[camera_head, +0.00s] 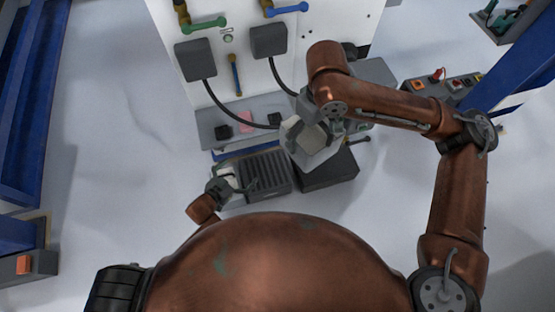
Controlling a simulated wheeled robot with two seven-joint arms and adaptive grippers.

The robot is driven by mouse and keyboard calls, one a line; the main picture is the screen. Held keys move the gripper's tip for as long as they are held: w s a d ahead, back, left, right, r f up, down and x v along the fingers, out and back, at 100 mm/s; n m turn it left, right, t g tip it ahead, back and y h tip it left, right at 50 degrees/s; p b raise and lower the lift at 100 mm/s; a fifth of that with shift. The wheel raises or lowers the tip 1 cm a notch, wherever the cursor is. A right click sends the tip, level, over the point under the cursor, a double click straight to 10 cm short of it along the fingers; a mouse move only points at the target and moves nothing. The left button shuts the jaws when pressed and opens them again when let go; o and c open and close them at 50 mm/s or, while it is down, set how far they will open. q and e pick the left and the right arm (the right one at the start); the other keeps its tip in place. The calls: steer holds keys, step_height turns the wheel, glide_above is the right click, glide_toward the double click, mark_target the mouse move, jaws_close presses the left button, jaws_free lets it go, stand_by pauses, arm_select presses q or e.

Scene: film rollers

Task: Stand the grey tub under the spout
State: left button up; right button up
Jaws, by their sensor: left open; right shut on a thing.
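The grey tub (318,157) is light grey, with a paler top or inside, and sits in front of the machine's shelf. My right gripper (322,126) is at the tub's upper right edge and is shut on it, partly hidden by my own arm. The tub looks slightly turned, above or over a dark box (330,174); I cannot tell whether they touch. My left gripper (236,186) is open, low at the left of a ribbed dark grate (265,172), near a small pale object (228,174). I cannot make out the spout clearly.
A white panel (235,58) carries two grey boxes (196,60) with black hoses running down to a grey shelf (215,116). A green lever (205,24) and a blue lever (287,9) are above. A control box (440,88) stands right.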

arm_select(q)
steer(key=s+d+r+m+h, duration=0.1)
steer(key=d+r+h, duration=0.1)
steer(key=d+r, duration=0.5)
steer(key=s+d+r+m+h, duration=0.1)
steer(key=d+r+h, duration=0.15)
steer(key=r, duration=0.75)
steer(key=m+h, duration=0.2)
steer(key=h, duration=0.2)
glide_toward(311, 145)
step_height(311, 145, up, 2)
steer(key=a, duration=0.2)
steer(key=x, duration=0.7)
steer(key=s+x, duration=0.1)
steer(key=x, duration=0.3)
steer(key=shift+w+d+r, duration=0.25)
steer(key=shift+w+d, duration=0.05)
steer(key=shift+d, duration=0.3)
steer(key=shift+c, duration=0.6)
steer(key=c, duration=0.8)
arm_select(e)
steer(key=shift+a, duration=0.1)
arm_select(q)
steer(key=shift+c, duration=0.5)
arm_select(e)
steer(key=o, duration=1)
